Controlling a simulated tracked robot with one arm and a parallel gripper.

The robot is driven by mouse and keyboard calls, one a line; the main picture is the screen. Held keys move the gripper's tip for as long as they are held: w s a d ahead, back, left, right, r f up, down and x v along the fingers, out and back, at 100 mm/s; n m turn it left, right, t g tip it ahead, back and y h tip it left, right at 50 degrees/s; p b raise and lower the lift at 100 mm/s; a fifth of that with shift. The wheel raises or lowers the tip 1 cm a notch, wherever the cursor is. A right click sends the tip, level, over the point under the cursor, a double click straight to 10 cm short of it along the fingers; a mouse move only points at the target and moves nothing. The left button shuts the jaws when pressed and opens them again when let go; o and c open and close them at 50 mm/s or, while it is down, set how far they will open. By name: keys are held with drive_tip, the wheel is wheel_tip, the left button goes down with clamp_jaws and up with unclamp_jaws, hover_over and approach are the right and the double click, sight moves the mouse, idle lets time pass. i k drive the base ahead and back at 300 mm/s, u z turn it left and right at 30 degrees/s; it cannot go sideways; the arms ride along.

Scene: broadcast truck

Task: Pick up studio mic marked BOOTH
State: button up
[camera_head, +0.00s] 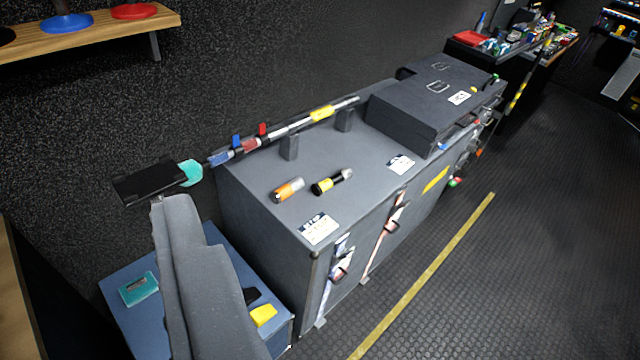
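Two short cylinders that look like mics lie on top of a grey case (262,222). One is an orange-banded mic (288,190) with a silver end. The other is a yellow-banded mic (331,181) with a black body and silver end. No BOOTH marking is readable on either. What looks like my gripper (190,173), a black plate with a teal tip, is at the left, beyond the case's left end and apart from both mics. Its fingers are not clearly visible, so I cannot tell whether it is open.
A pole (285,131) with coloured bands rests on stands along the case's back. A dark box (412,113) sits on its right part. A blue box (112,290) with a teal item stands lower left. A wooden shelf (90,32) is upper left. The right floor is open.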

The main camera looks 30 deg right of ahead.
sight(280, 195)
drive_tip(key=k, duration=1.1)
drive_tip(key=z, duration=0.55)
drive_tip(key=i, duration=1.75)
drive_tip(key=u, duration=0.75)
drive_tip(key=i, duration=0.7)
drive_tip(key=u, duration=0.45)
drive_tip(key=k, duration=0.85)
